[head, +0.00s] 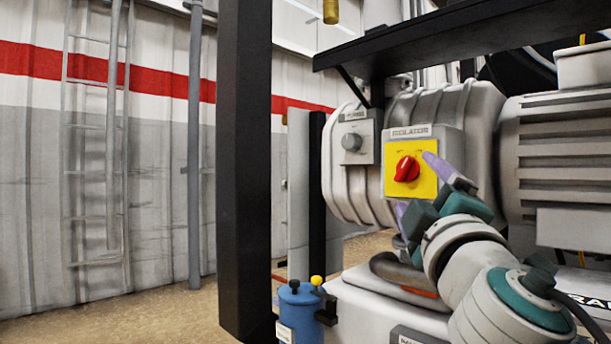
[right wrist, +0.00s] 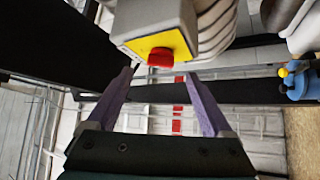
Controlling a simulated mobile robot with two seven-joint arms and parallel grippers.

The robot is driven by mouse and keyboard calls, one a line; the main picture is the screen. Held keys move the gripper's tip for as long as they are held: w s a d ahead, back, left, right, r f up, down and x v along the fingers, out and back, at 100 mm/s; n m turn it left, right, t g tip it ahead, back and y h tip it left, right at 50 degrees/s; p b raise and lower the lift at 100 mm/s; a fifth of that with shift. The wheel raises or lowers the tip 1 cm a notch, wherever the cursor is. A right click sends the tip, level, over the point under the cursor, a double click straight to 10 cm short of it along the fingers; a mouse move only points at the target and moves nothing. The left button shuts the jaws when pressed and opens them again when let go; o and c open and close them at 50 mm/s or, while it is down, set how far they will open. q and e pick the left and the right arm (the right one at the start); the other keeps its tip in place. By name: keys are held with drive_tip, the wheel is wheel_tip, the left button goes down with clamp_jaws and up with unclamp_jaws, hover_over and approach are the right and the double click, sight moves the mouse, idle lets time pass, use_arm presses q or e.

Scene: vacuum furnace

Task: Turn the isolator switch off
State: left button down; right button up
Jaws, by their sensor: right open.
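The isolator switch is a red rotary knob (head: 406,169) on a yellow plate (head: 427,187), on the front of a grey box labelled ISOLATOR (head: 411,131). The knob's grip looks slightly tilted in the head view. My right gripper (head: 412,181) is open, with purple fingers close to the switch from the lower right. In the right wrist view the red knob (right wrist: 160,57) shows just beyond and between the spread fingertips (right wrist: 160,74). The fingers look apart from the knob, with nothing between them. My left gripper is not in view.
A grey box with a round knob (head: 351,142) sits left of the isolator. A black post (head: 245,170) and black shelf (head: 440,42) frame the pump. A blue canister (head: 297,310) with a yellow knob stands below. The floor at left is clear.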

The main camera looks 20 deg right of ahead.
sight(405, 171)
drive_tip(key=x, duration=0.5)
drive_tip(key=shift+w, duration=0.2)
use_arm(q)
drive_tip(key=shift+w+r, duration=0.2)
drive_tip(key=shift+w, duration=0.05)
